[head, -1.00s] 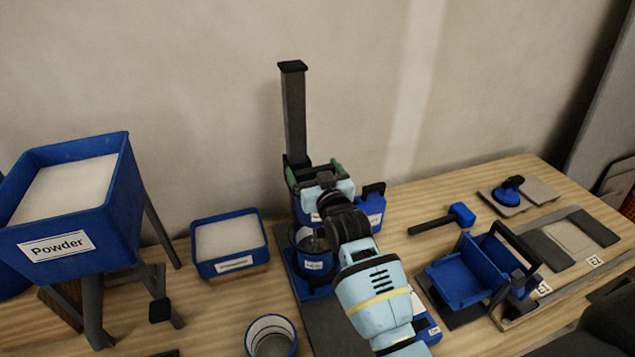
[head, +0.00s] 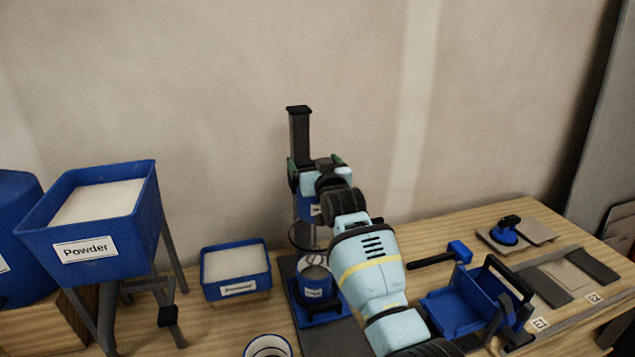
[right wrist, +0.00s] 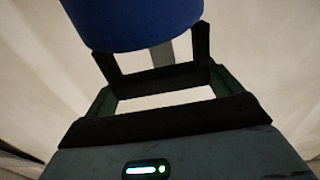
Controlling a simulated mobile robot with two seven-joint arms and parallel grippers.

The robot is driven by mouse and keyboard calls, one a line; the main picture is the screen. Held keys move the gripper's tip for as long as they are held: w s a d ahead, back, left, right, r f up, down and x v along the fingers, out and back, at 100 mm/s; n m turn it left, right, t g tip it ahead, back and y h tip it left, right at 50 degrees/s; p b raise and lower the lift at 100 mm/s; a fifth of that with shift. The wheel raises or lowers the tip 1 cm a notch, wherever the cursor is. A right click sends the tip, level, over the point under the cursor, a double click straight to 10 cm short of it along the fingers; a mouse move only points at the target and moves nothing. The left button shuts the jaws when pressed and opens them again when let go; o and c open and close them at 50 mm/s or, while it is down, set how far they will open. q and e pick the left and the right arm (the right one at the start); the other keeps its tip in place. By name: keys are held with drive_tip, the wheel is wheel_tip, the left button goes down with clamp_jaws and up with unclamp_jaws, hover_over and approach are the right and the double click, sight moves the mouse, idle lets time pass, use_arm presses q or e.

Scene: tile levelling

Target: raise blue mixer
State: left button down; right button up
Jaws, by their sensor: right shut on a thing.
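The blue mixer's head (head: 308,208) is high on its dark upright column (head: 299,135), partly hidden behind my gripper and arm. Its ring-shaped stirrer (head: 303,238) hangs above the blue bucket (head: 315,283), which stands on the mixer's base. My right gripper (head: 318,165) is at the head, near the upper part of the column, shut on the mixer. In the right wrist view a large blue rounded body (right wrist: 130,22) fills the top, between and beyond the dark fingers. The exact contact is hidden. My left gripper is not in view.
A powder hopper (head: 135,200) on legs stands at the left, with a blue tray of white powder (head: 262,262) beside it. A white-lined bucket (head: 268,346) is at the front edge. A mallet (head: 440,255), blue box (head: 465,310) and tiles (head: 540,232) lie right.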

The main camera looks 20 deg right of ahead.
drive_tip(key=shift+r, duration=0.55)
drive_tip(key=o, duration=1.1)
drive_tip(key=shift+w+f, duration=0.15)
drive_tip(key=shift+f, duration=0.05)
